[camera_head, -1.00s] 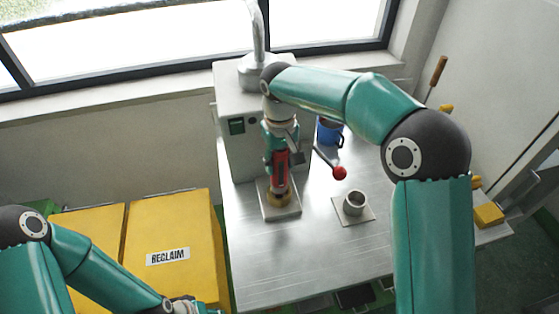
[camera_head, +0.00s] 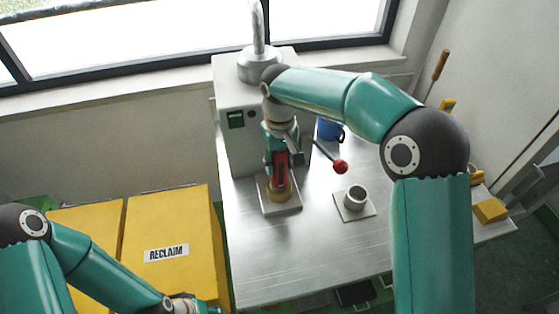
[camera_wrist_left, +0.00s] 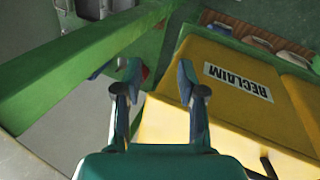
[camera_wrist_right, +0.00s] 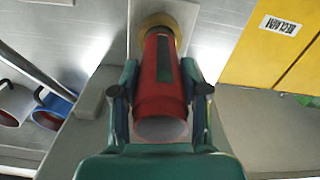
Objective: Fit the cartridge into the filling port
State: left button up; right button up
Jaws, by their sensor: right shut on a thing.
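The red cartridge (camera_head: 281,171) stands roughly upright in front of the grey machine. It has a dark green strip along its side in the right wrist view (camera_wrist_right: 166,85). My right gripper (camera_head: 277,158) is shut on it, with a finger on each side. The cartridge's lower end is at a brass-coloured ring (camera_wrist_right: 158,21), probably the filling port, on a square metal plate (camera_head: 283,208). I cannot tell whether the end is seated in the ring or only touching it. My left gripper (camera_wrist_left: 160,85) is open and empty, near the yellow bins.
The grey machine (camera_head: 234,152) has a lever with a red knob (camera_head: 341,167) beside my right gripper. A metal cup (camera_head: 355,196) and a blue mug (camera_head: 329,130) stand on the steel table (camera_head: 300,262). Yellow RECLAIM bins (camera_head: 170,225) stand at left. The table's front is clear.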

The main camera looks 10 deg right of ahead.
jog(key=shift+f+b, duration=0.7)
jog(key=shift+f, duration=0.4)
jog(key=o, duration=1.4)
jog(key=shift+r, duration=0.1)
notch_tip(320, 180, up, 12)
jog(key=shift+f, duration=0.1)
